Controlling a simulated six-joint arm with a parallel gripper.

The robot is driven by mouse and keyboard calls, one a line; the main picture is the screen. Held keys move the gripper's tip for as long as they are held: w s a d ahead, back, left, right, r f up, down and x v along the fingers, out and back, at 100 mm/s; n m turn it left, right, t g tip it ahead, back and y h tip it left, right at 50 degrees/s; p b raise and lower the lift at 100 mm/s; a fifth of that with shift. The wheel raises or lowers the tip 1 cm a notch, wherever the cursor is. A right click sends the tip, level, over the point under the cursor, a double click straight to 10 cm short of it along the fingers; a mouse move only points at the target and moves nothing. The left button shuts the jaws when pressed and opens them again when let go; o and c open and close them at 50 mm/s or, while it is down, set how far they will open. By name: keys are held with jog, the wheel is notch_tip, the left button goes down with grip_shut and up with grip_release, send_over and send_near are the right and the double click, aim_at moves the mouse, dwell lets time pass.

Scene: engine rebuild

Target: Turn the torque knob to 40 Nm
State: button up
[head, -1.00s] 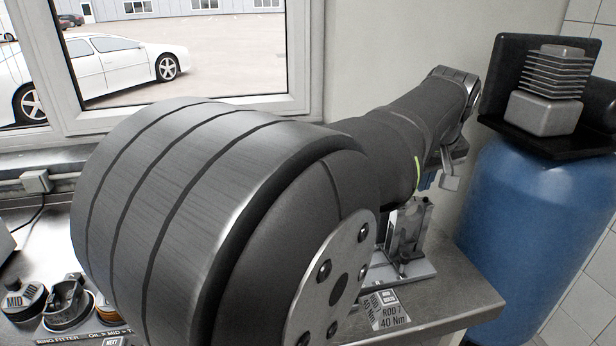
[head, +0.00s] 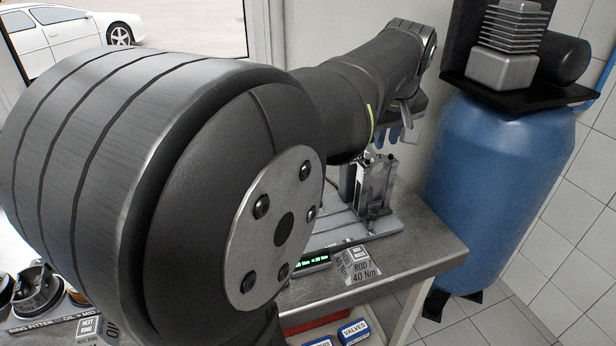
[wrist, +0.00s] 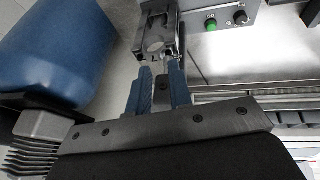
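A black knob with a pale mark (wrist: 240,17) sits on a grey control box (wrist: 258,5) at the top of the wrist view, beside a green button (wrist: 211,25). I cannot read its setting. In the head view the knob is not visible; a small display with green digits (head: 312,263) shows on the bench, partly cut off by my arm and too small to read surely. My gripper (wrist: 162,80) has its two blue fingers apart, with nothing held between them. It also shows in the head view (head: 395,136), above the metal fixture, away from the knob.
A metal fixture (head: 375,185) stands upright on the bench (head: 420,262) below my gripper. A blue tank (head: 500,190) stands right of the bench. My arm hides much of the bench.

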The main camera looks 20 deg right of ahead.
jog(key=o, duration=0.6)
jog(key=shift+w+a+r+n+h, duration=0.2)
jog(key=shift+w+a+n, duration=0.15)
jog(key=shift+w+a, duration=0.25)
jog(key=shift+w+a+r+n+h, duration=0.1)
jog(key=shift+w+a+n+h, duration=0.2)
jog(key=shift+w, duration=0.35)
jog(key=w+a+f+n+g+y, duration=0.35)
jog(key=w+a+f+n, duration=0.35)
jog(key=w+a+f, duration=0.5)
jog(key=shift+g, duration=0.35)
jog(key=f, duration=0.5)
jog(key=w+a+f, duration=0.1)
jog(key=f, duration=0.4)
jog(key=a+f, duration=0.1)
jog(key=f, duration=0.4)
jog(key=shift+w+a+f, duration=0.1)
jog(key=shift+w+f, duration=0.15)
jog(key=shift+w, duration=0.05)
jog(key=c, duration=1)
